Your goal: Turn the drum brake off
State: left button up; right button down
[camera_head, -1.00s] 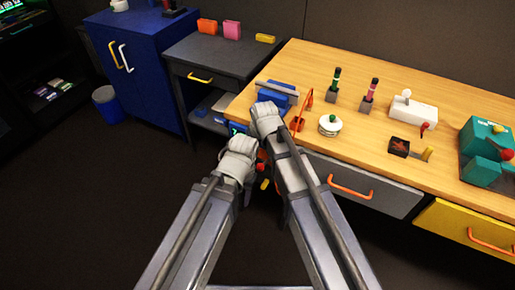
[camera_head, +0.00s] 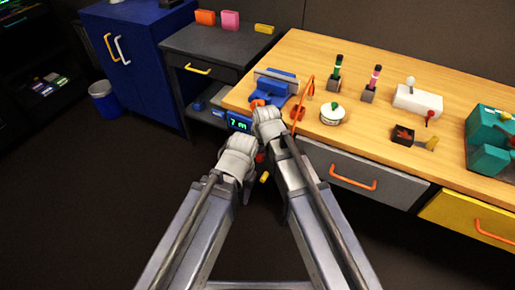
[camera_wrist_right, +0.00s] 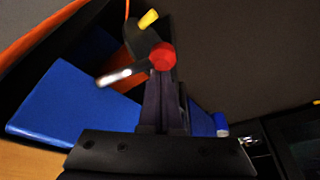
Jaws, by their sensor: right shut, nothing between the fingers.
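I cannot single out a part marked as the drum brake. A blue unit with a lit display (camera_head: 240,122) sits at the table's left front corner, partly behind my arms. A red knob (camera_head: 260,158) and a yellow knob (camera_head: 265,177) show below it. In the right wrist view a red knob (camera_wrist_right: 161,56), a light lever (camera_wrist_right: 115,77) and a yellow knob (camera_wrist_right: 148,18) lie at or beyond the fingertips. My right gripper (camera_wrist_right: 167,82) is shut and empty, close to the red knob; contact is unclear.
A blue vise (camera_head: 272,88), an orange lever (camera_head: 298,108), a round white device (camera_head: 332,114) and a black box (camera_head: 403,135) stand on the wooden table (camera_head: 440,155). Drawers with an orange handle (camera_head: 352,184) front it. Dark floor lies open in front.

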jog(key=shift+s+d+n, duration=0.15)
jog(key=shift+s+n, duration=0.2)
jog(key=shift+n, duration=0.25)
jog(key=shift+s+d+n+g+y, duration=0.15)
jog(key=shift+s+d+n+y, duration=0.15)
jog(key=shift+n, duration=0.4)
jog(key=shift+s+d+n+g+y, duration=0.15)
jog(key=shift+s+n+y, duration=0.2)
jog(key=shift+n, duration=0.35)
jog(key=shift+s+d+n+g+y, duration=0.3)
jog(key=shift+s+d+n, duration=0.3)
jog(key=shift+d+n, duration=0.45)
jog(key=shift+s+d+n+g+y, duration=0.25)
jog(key=shift+s+d+n, duration=0.4)
jog(key=shift+n, duration=0.7)
jog(key=shift+d, duration=0.1)
jog(key=shift+w, duration=0.1)
